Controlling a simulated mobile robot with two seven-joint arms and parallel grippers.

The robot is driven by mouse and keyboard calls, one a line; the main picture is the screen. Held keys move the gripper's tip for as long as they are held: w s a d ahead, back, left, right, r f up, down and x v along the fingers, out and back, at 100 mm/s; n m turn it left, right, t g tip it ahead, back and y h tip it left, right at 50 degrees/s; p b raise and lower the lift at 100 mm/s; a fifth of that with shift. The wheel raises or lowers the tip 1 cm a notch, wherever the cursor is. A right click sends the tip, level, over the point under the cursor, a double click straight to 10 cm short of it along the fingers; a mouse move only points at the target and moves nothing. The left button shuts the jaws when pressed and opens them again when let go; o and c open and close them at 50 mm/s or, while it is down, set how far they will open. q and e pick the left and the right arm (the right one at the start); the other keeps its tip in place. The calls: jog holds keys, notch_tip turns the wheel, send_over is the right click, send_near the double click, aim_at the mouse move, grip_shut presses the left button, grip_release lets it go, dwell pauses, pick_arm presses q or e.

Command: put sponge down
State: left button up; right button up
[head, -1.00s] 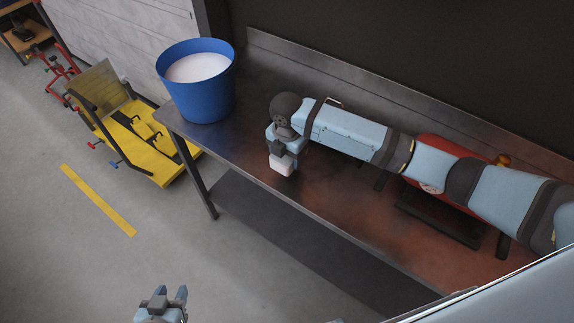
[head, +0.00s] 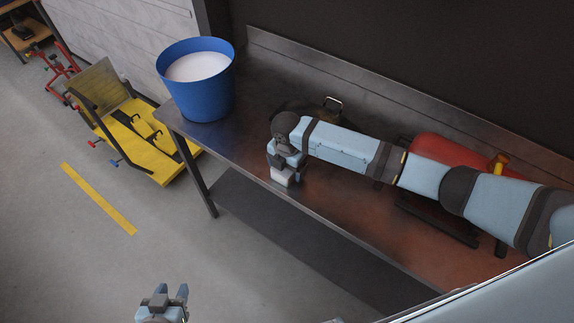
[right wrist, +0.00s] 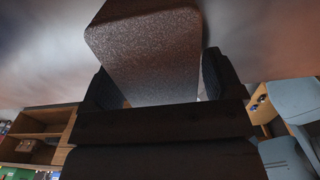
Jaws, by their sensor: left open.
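The sponge (head: 283,176) is a small white block at the front edge of the metal workbench (head: 246,174). My right gripper (head: 283,165) is over it, with the arm reaching in from the right. In the right wrist view the sponge (right wrist: 150,55) looks large, grey and speckled, and sits between the two dark fingers (right wrist: 155,88), which close on its sides. I cannot tell whether the sponge touches the benchtop. My left gripper (head: 164,302) is open and empty, low over the floor in front of the bench.
A blue bucket (head: 198,100) with whitish contents stands at the bench's left end. A red tank-like object (head: 445,150) on a dark frame and a dark object with a handle (head: 332,104) lie behind my right arm. A yellow lift (head: 150,150) stands on the floor at left.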

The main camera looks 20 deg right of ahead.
notch_tip(320, 180, up, 12)
jog(key=shift+r+b, duration=0.2)
jog(key=shift+b, duration=0.25)
dwell(0.7)
